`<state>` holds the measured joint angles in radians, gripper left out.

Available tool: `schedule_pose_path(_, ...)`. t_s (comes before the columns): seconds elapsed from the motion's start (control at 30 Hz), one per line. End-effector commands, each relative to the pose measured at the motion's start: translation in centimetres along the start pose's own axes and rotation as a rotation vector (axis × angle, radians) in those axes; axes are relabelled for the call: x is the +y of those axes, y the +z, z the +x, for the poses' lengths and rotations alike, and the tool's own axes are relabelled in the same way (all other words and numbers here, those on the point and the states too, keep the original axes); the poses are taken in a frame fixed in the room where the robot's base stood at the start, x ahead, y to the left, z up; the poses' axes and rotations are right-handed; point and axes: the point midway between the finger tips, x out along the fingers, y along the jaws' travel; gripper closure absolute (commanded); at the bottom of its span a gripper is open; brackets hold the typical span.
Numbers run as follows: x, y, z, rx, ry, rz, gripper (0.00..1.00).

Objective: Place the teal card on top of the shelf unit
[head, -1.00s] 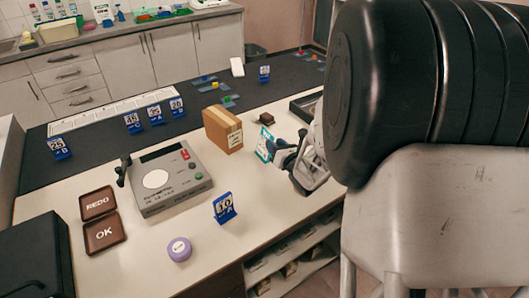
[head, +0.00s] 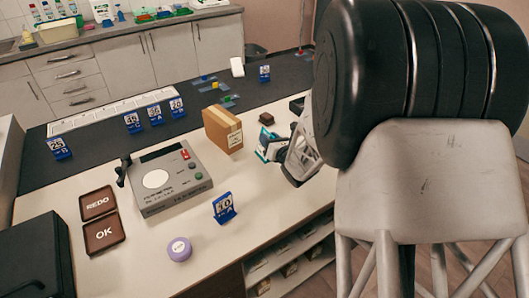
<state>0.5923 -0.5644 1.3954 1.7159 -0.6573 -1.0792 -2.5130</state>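The teal card (head: 262,149) stands near upright on or just above the pale worktop, right of the cardboard box in the head view. My gripper (head: 274,147) is at the card's right side, its fingers overlapping the card and hiding part of it. The overlap hides whether the fingers are closed on the card or open around it. A shelf unit (head: 297,262) with open shelves shows below the worktop's front right edge, with small items on its shelves. My arm covers much of the right side of the view.
The cardboard box (head: 222,130) stands close left of my gripper. A grey device (head: 168,178), a blue number stand (head: 224,208), a purple round tub (head: 179,249) and brown REDO and OK trays (head: 101,220) occupy the worktop. A small brown block (head: 266,118) lies behind the card.

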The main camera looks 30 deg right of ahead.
Motion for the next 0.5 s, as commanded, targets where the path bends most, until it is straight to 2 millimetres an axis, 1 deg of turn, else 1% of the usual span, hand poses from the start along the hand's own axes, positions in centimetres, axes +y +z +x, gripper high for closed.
schedule_pose_path(0.13,0.0,0.01,0.0,0.0,0.0,0.0,0.65)
schedule_pose_path(0.17,0.0,0.01,0.0,0.0,0.0,0.0,0.68)
schedule_pose_path(0.2,0.0,0.01,-0.01,0.0,0.0,0.0,0.74)
schedule_pose_path(0.37,0.0,0.01,-0.01,0.0,0.0,0.0,0.99)
schedule_pose_path(0.4,0.0,0.01,-0.01,0.0,0.0,0.0,1.0)
schedule_pose_path(0.5,0.0,0.01,-0.01,0.0,0.0,0.0,1.0)
